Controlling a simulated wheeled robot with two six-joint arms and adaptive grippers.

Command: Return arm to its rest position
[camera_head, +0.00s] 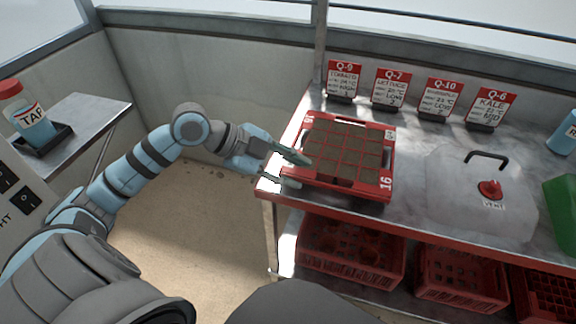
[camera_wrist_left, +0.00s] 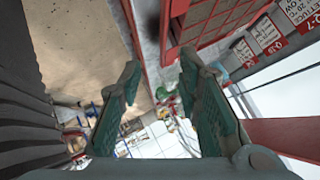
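My left arm reaches in from the left in the head view. Its gripper (camera_head: 292,170) is at the left edge of the metal bench, beside the red seed tray (camera_head: 387,150). The fingers are spread with nothing between them. In the left wrist view the two fingers of the gripper (camera_wrist_left: 158,95) also stand apart and empty, with the red tray edge (camera_wrist_left: 166,32) close to one finger. The tray holds a grid of dark soil blocks and bears the number 16. I cannot see my right gripper.
A clear dome lid (camera_head: 455,205) with a red vent knob lies on the bench. Seed cards (camera_head: 392,88) stand along the back. Red crates (camera_head: 350,250) sit on the shelf below. A TAP bottle (camera_head: 30,120) stands on a side table. Open floor lies between the tables.

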